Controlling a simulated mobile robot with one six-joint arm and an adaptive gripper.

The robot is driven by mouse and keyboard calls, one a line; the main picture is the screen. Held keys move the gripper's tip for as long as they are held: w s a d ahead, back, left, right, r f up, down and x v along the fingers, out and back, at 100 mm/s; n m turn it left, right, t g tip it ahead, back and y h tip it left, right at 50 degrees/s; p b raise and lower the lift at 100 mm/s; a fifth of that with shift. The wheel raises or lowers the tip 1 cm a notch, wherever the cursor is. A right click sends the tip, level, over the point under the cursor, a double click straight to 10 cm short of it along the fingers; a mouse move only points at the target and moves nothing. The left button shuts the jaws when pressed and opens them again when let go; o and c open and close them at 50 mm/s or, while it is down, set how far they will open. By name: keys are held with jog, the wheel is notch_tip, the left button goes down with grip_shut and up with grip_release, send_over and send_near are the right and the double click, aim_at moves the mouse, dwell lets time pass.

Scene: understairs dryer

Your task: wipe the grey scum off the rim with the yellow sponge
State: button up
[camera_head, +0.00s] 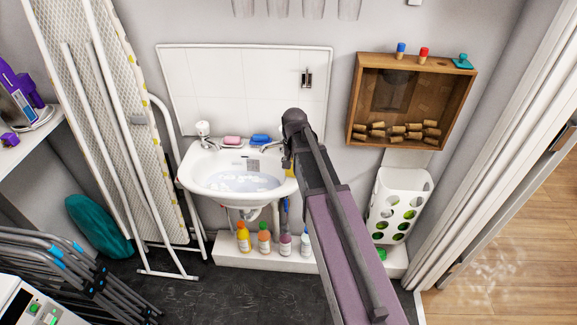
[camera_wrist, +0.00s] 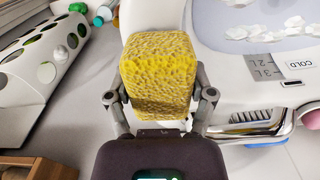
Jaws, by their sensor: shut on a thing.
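My gripper (camera_wrist: 160,98) is shut on the yellow sponge (camera_wrist: 158,65), with one finger on each side of it in the wrist view. In the head view a sliver of the yellow sponge (camera_head: 291,169) shows beside the arm, at the right side of the white basin (camera_head: 190,191). The basin rim (camera_wrist: 208,75) lies just right of the sponge in the wrist view. I cannot tell whether the sponge touches the rim. I cannot make out the grey scum; my arm and the sponge hide part of the right rim.
The basin holds water with white foam (camera_head: 240,182). A pink soap (camera_head: 232,140), a blue brush-like item (camera_head: 261,140) and taps (camera_head: 204,136) stand along its back. Several bottles (camera_head: 264,238) stand below. A white perforated bin (camera_head: 399,200) and a wooden box of corks (camera_head: 358,98) are right.

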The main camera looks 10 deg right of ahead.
jog(key=shift+s+d, duration=0.2)
jog(key=shift+d, duration=0.4)
jog(key=shift+s+d, duration=0.15)
jog(key=shift+d, duration=0.45)
jog(key=shift+w+d+f, duration=0.1)
jog(key=shift+w+d, duration=0.05)
jog(key=shift+w, duration=0.45)
jog(key=shift+w+a, duration=0.2)
jog(key=shift+a, duration=0.45)
jog(key=shift+w+a, duration=0.25)
jog(key=shift+a, duration=0.35)
jog(key=shift+w+a, duration=0.2)
jog(key=shift+a, duration=0.45)
jog(key=shift+w, duration=0.1)
